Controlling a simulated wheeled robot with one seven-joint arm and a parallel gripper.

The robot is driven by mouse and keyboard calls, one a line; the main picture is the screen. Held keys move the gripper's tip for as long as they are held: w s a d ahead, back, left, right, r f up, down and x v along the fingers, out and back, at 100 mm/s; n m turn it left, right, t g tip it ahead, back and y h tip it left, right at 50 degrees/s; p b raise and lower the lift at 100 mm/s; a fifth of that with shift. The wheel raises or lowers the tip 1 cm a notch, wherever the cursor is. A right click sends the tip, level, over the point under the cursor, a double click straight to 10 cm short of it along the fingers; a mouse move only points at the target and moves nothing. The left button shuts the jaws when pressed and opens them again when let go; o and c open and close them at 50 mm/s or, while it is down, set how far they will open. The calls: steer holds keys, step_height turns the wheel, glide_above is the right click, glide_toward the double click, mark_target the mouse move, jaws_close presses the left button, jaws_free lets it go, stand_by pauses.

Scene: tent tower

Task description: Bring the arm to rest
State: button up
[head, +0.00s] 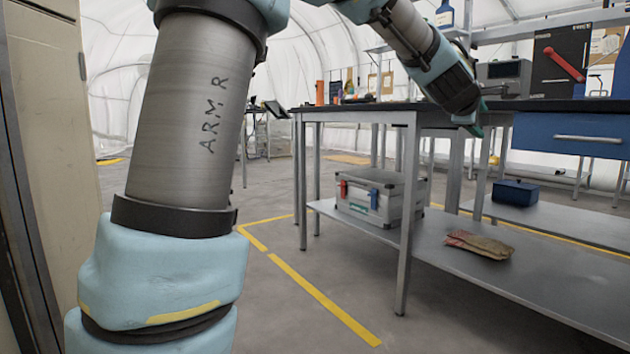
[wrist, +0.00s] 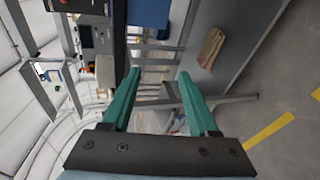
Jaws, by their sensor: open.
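My gripper (wrist: 158,92) shows in the wrist view as two green fingers held wide apart, with nothing between them. In the head view my arm rises at the left, and its wrist end hangs at the upper middle right, in front of the dark-topped workbench. Only a bit of a green finger (head: 476,130) shows there, below the dark wrist. The wrist view is turned on its side.
A workbench (head: 400,110) with a lower shelf (head: 500,275) stands at the right. On the shelf are a metal case (head: 375,200) and gloves (head: 478,244). A blue box (head: 515,192) is behind. A door edge (head: 60,150) is close on the left. Marked floor (head: 280,310) is clear.

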steer(key=a+f+m+g+y+p, duration=0.2)
steer(key=a+f+m+y, duration=0.1)
steer(key=a+f, duration=0.8)
steer(key=a+f+m+g+y+p, duration=0.1)
steer(key=a+f+m+y+p, duration=0.15)
steer(key=a+f, duration=0.8)
steer(key=s+a+f+m+g+y+p, duration=0.1)
steer(key=s+a+f+m+g+y, duration=0.15)
steer(key=s+a, duration=0.75)
steer(key=s+a+f+m+g+y+p, duration=0.1)
steer(key=s+a+f+m+g+y, duration=0.3)
steer(key=a, duration=0.9)
step_height(320, 180, up, 39)
steer(key=s+n+t+h+p, duration=0.1)
steer(key=p, duration=3.6)
steer(key=shift+s+a+n+h+p, duration=0.25)
steer(key=shift+s+n+h+p, duration=0.05)
steer(key=shift+p, duration=0.05)
